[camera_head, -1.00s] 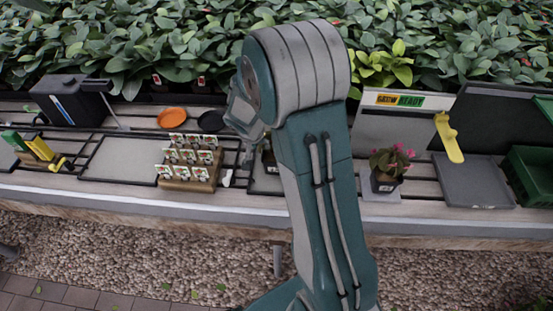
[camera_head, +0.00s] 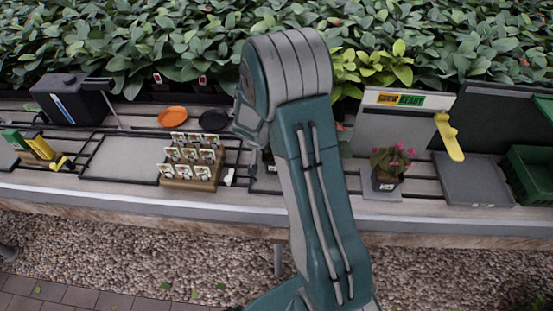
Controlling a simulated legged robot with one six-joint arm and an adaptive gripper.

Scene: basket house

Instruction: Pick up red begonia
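A potted plant with pinkish-red flowers and green leaves, which looks like the red begonia (camera_head: 388,167), stands upright in a dark square pot on the bench, right of my arm. The pot rests on a light grey plate (camera_head: 366,187) in front of a grey panel. My arm rises through the middle of the picture and bends at the top toward the back left. The plant stands apart from the visible arm.
A grey tray (camera_head: 473,180) and green crate (camera_head: 531,174) are to the right. A yellow tool (camera_head: 449,137) hangs on the panel (camera_head: 385,131). Left are a wooden block with labelled packets (camera_head: 189,182), an orange saucer (camera_head: 172,116), a black saucer (camera_head: 213,121) and a black box (camera_head: 72,98).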

